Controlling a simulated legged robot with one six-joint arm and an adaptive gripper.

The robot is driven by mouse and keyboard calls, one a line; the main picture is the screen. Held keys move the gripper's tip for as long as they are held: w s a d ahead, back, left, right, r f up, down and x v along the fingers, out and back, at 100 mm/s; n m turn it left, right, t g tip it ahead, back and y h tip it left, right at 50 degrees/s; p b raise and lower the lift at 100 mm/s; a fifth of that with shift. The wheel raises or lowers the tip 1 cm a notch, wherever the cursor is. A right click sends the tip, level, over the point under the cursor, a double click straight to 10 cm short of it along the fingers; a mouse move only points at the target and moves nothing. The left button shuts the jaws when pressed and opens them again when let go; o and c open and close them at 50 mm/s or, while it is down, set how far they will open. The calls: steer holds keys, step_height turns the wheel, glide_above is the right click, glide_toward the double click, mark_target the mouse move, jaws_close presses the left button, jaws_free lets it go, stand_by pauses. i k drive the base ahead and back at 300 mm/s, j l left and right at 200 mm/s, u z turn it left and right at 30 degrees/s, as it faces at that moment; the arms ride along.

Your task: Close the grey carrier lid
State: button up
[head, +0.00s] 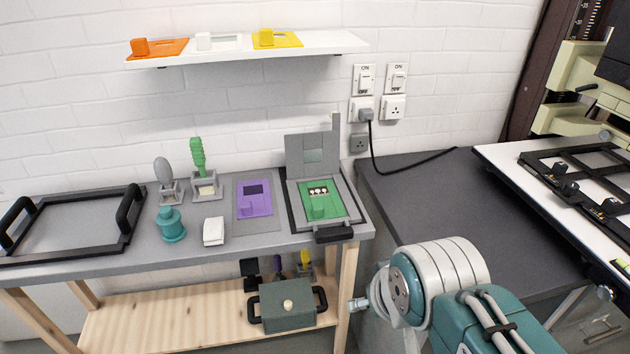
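The grey carrier lid (296,158) stands raised, roughly upright, at the back edge of the grey carrier base (352,206), near the right end of the grey bench. It has a small window in its middle, and a narrow grey tab rises at its right corner. A green plate (338,205) with a raised green block and a small picture strip lies in the base. A black handle (334,234) sticks out at the base's front. My arm shows at the lower right, in front of and to the right of the carrier. I cannot make out my gripper's fingers.
A purple plate (254,211), white block (213,231), teal pot (171,228), two brush stands and a black-handled tray (132,214) lie left. A wall shelf (300,53) hangs above. A black cable (372,150) crosses to the dark counter (430,200), mostly clear. A lidded box (288,315) stands below.

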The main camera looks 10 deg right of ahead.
mark_target(295, 144)
steer(key=i+j, duration=0.2)
steer(key=j, duration=0.25)
steer(key=i+j, duration=0.2)
steer(key=i, duration=0.15)
steer(key=i+j+u, duration=0.1)
steer(key=i, duration=0.25)
